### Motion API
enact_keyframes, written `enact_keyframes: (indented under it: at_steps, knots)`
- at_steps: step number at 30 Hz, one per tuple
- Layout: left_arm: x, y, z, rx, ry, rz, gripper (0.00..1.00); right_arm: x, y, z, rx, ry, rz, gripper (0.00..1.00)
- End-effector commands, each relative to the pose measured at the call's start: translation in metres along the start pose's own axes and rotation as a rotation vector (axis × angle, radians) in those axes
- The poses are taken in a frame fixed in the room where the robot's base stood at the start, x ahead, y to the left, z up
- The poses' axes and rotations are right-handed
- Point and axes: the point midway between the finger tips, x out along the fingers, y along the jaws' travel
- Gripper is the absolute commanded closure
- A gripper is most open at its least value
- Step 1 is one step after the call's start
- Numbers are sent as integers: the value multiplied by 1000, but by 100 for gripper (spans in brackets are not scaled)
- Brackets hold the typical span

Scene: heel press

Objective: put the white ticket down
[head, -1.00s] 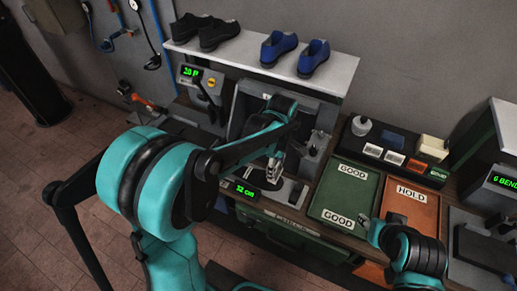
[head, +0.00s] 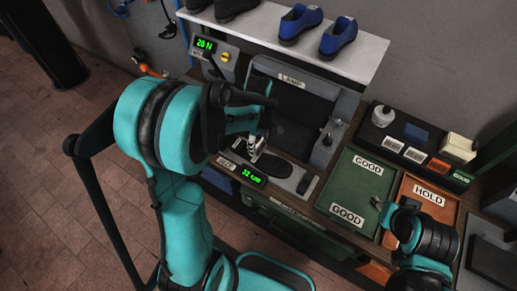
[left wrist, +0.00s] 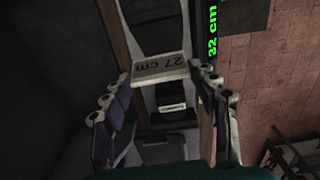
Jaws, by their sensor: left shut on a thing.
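The white ticket (left wrist: 160,66), marked "27 cm", is between the fingertips of my left gripper (left wrist: 155,88) in the left wrist view. The gripper is shut on it. In the head view my left gripper (head: 257,147) is over the press bed, close to the dark sole-shaped plate (head: 272,168); the ticket cannot be made out there. A green "32 cm" display (head: 253,174) is just in front of it. My right gripper (head: 381,206) is near the right edge of the green tray; its fingers are too small to judge.
A green GOOD tray (head: 345,190) and an orange HOLD tray (head: 447,210) lie to the right. A dark rack (head: 462,178) with cards, a bottle and blocks stands behind them. A shelf (head: 262,25) with shoes overhangs the press. A 20 N display (head: 205,44) is at left.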

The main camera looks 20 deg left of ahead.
Motion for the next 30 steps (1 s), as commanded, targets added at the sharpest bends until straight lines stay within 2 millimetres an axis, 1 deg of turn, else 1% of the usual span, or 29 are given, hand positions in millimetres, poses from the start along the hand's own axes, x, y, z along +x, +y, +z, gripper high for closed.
enact_keyframes:
  at_steps: [2,9,17,21,22,23,24,30]
  knots:
    - [5,0,-1,1,0,0,52,1,0,1,0,0,0,60]
    - [39,0,-1,1,0,0,52,10,0,7,0,0,0,60]
    - [40,0,0,0,0,0,52,9,0,6,0,0,0,60]
    - [45,0,0,0,0,0,52,13,0,9,0,0,0,60]
    - [44,0,0,0,0,0,33,12,0,9,0,0,0,60]
    - [43,0,0,0,0,0,25,12,0,8,0,0,0,60]
    - [43,0,0,0,0,0,20,12,0,8,0,0,0,60]
    - [43,0,0,0,0,0,20,12,0,8,0,0,0,60]
